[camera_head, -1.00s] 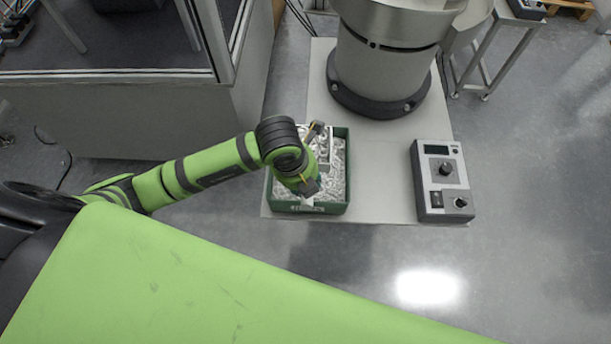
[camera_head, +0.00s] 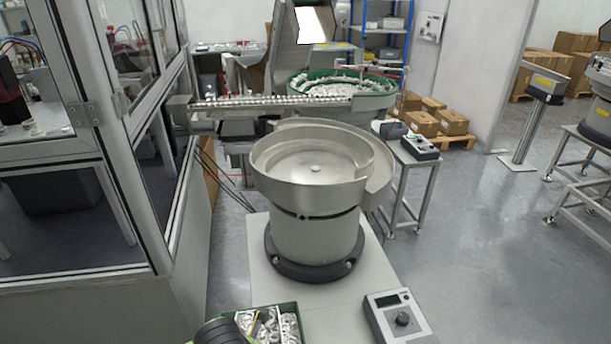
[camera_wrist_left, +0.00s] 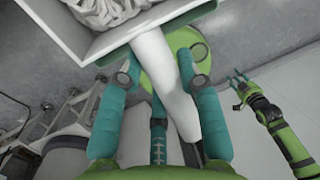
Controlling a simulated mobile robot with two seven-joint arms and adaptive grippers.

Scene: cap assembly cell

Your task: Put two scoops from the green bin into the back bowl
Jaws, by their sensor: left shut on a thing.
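In the left wrist view my left gripper (camera_wrist_left: 158,74) is shut on the handle of a white scoop (camera_wrist_left: 66,38). Pale parts (camera_wrist_left: 105,10) lie in the scoop, which is cut off by the picture's top edge. The green bin (camera_head: 297,308) is at the bottom of the head view, holding white parts and partly hidden by my left arm. The back bowl (camera_head: 386,98) is green inside, with many white parts in it. In the left wrist view my right gripper (camera_wrist_left: 239,77) looks open and empty, out to the right.
A steel front bowl (camera_head: 265,178) stands between the bin and the back bowl, with a little disc inside. A control box (camera_head: 400,318) is right of the bin. A metal track (camera_head: 275,103) runs left from the back bowl. A glazed enclosure (camera_head: 90,200) stands at left.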

